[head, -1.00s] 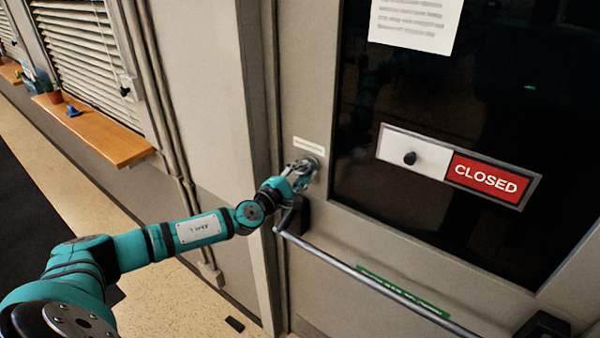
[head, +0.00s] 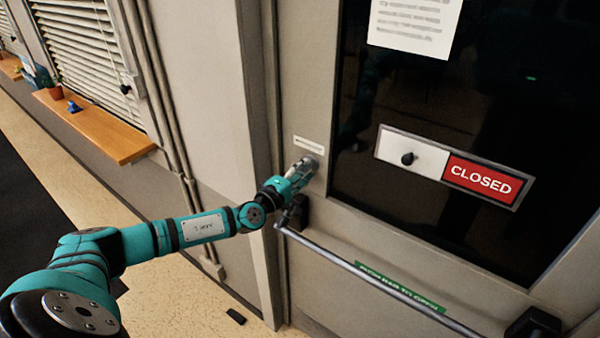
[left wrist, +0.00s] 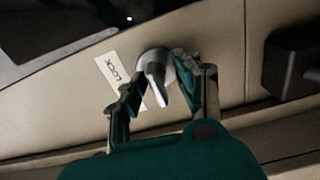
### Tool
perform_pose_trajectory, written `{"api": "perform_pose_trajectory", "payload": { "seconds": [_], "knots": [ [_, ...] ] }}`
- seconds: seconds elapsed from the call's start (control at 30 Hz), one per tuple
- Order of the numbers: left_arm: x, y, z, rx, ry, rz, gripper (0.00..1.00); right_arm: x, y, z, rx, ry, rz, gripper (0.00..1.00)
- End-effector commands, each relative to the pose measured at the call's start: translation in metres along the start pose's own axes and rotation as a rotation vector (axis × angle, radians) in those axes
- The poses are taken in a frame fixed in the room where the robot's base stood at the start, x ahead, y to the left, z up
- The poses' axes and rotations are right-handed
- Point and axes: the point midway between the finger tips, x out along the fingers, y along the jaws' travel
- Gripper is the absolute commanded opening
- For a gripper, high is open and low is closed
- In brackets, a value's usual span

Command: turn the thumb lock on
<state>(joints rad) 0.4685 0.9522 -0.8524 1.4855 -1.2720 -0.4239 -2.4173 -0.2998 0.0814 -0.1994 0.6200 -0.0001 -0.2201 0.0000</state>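The thumb lock (left wrist: 155,78) is a silver knob with a flat lever on a round base. It sits on the door's beige frame beside a white label reading LOCK (left wrist: 117,75). In the left wrist view the lever points down and slightly right in the picture. My left gripper (left wrist: 152,88) has its two fingers apart, one on each side of the lever. A gap shows on the left; I cannot tell whether the right finger touches it. In the head view my left gripper (head: 302,172) is at the lock and largely hides it. My right gripper is not in view.
A push bar (head: 370,275) with a green strip crosses the door below the lock; its dark end block (head: 296,213) is just under my gripper. A sliding CLOSED sign (head: 455,168) and a paper notice (head: 414,24) are on the dark glass. A wooden sill (head: 100,130) is at left.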

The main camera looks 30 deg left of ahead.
Motion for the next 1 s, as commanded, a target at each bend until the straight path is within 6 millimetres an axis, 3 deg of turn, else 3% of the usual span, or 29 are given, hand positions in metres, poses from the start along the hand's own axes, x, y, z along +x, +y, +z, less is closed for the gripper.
{"api": "perform_pose_trajectory", "payload": {
  "seconds": [0.27,1.0],
  "knots": [
    [-0.003,0.002,-0.001,-0.002,0.001,0.003,0.33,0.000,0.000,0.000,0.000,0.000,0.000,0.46],
    [-0.076,0.002,-0.001,-0.001,0.002,0.003,0.33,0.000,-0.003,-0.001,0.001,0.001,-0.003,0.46]
  ]
}}
